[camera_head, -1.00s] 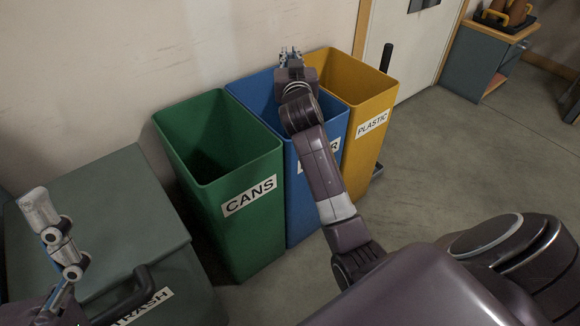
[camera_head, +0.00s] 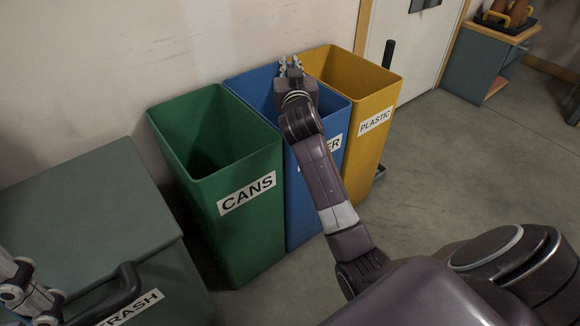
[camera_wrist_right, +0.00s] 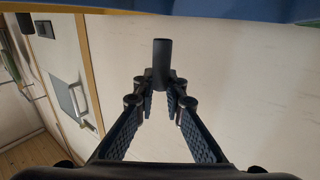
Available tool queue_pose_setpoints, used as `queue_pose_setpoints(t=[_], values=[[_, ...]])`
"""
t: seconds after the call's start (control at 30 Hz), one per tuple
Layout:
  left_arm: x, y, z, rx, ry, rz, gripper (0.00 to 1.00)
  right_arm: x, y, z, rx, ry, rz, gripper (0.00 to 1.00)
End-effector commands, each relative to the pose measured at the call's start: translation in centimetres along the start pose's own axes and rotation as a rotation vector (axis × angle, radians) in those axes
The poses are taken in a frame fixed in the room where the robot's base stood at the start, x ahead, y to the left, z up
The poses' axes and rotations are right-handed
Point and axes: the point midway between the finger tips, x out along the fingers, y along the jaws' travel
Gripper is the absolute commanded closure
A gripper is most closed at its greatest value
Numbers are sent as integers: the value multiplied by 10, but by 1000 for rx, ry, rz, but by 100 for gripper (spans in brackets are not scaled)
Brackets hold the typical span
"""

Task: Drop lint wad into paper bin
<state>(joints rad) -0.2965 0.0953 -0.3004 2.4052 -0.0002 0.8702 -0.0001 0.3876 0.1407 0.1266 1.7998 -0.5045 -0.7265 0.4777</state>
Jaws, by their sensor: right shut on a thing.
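The blue paper bin (camera_head: 301,215) stands between a green and a yellow bin, its label partly hidden behind my right arm. My right gripper (camera_head: 290,66) is over the far part of its open top, near the wall. In the right wrist view, the right gripper (camera_wrist_right: 161,92) is shut on a small dark grey cylinder, apparently the lint wad (camera_wrist_right: 162,60). The wad cannot be made out in the head view. My left gripper (camera_head: 28,290) is partly cut off at the lower left edge, over the trash bin side; its jaws are unclear.
The green CANS bin (camera_head: 245,225) stands left of the blue bin, the yellow PLASTIC bin (camera_head: 372,145) right of it. A grey-green trash bin (camera_head: 90,205) is at the left. A pale wall (camera_head: 180,40) is close behind. Floor (camera_head: 450,170) is clear at right.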

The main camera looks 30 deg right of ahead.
Motion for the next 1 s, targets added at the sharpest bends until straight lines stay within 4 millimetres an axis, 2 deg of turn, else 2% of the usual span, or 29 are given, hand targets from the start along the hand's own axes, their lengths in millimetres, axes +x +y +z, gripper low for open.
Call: queue_pose_setpoints(t=[0.03, 0.07, 0.23, 0.57, 0.67, 1.0], values=[[0, 0, 0, 0, 0, 0, 0, 0, 0, 0, 0, 1, 0, 99], [0, 0, 0, 0, 0, 0, 0, 0, 0, 0, 0, 1, 0, 87], [0, 0, 0, 0, 0, 0, 0, 0, 0, 0, 0, 0, 0, 69], [0, -1, 0, 1, -1, -2, 0, 0, 0, -4, 0, 2, 0, 69], [0, 0, 0, 1, -1, -1, 0, 0, 0, -16, 2, 5, 0, 69], [0, 0, 0, 0, -1, -1, 0, 0, 0, -80, 1, 5, 0, 69]])
